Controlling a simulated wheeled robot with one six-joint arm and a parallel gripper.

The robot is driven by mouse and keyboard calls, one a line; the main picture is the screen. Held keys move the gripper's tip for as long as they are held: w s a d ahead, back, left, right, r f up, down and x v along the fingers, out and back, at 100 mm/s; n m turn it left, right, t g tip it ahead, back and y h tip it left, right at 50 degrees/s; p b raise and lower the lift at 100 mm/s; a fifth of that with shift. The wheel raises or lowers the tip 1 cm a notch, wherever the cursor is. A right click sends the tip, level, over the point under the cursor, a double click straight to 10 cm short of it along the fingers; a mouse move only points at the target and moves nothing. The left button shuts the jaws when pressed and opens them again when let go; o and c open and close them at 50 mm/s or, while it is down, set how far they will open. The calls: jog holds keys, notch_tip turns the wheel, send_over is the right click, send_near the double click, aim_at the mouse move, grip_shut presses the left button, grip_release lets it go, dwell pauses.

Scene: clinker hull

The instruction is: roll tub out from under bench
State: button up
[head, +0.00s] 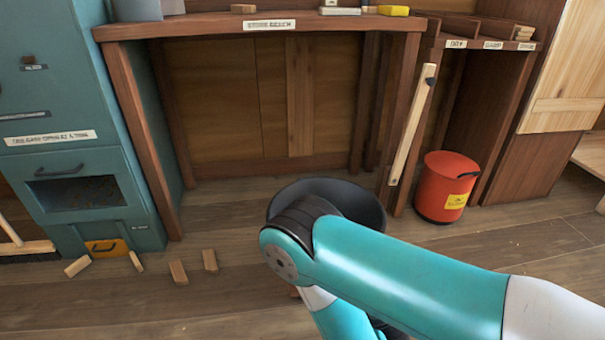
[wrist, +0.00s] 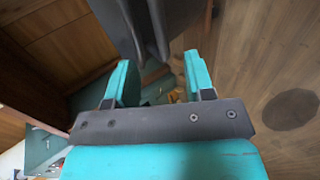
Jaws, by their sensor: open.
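The dark grey tub (head: 352,191) stands on the floor at the front of the bench opening, near the bench's right leg. My arm hides its lower and front part. The bench (head: 200,27) is a brown wooden worktop on legs with a dark gap below. In the wrist view the tub (wrist: 165,14) shows as a dark grey shape at the top, beyond the fingertips. My gripper (wrist: 160,72) is open, with two teal fingers apart and nothing seen between them. Whether a finger touches the tub I cannot tell. In the head view my arm hides the gripper.
A red bin (head: 447,187) stands right of the bench. A pale wooden bar (head: 410,135) leans at the bench's right leg. Several small wood blocks (head: 178,272) lie on the floor at left, before a teal cabinet (head: 60,100). A dark round patch (wrist: 290,107) shows on the floor.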

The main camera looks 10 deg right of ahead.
jog(key=p+v, duration=0.8)
jog(key=p, duration=0.7)
jog(key=w+r+m+g+h, duration=0.2)
jog(key=w+r+m+g, duration=0.1)
jog(key=r+m, duration=0.55)
jog(key=w+r+m+g+h, duration=0.3)
jog(key=r+m, duration=0.2)
jog(key=r, duration=0.7)
jog(key=s+a+r+n+g+y+p, duration=0.1)
jog(key=s+r+g+y, duration=0.15)
jog(key=s+r, duration=0.55)
jog(key=s+a+r+n+g+y, duration=0.15)
jog(key=s+r+y, duration=0.3)
jog(key=r, duration=0.75)
jog(key=s+a+r+g+y+p, duration=0.1)
jog(key=s+a+r+y, duration=0.1)
jog(key=s+r, duration=0.65)
notch_tip(320, 180, up, 23)
jog(key=w+p, duration=0.2)
jog(key=p, duration=2)
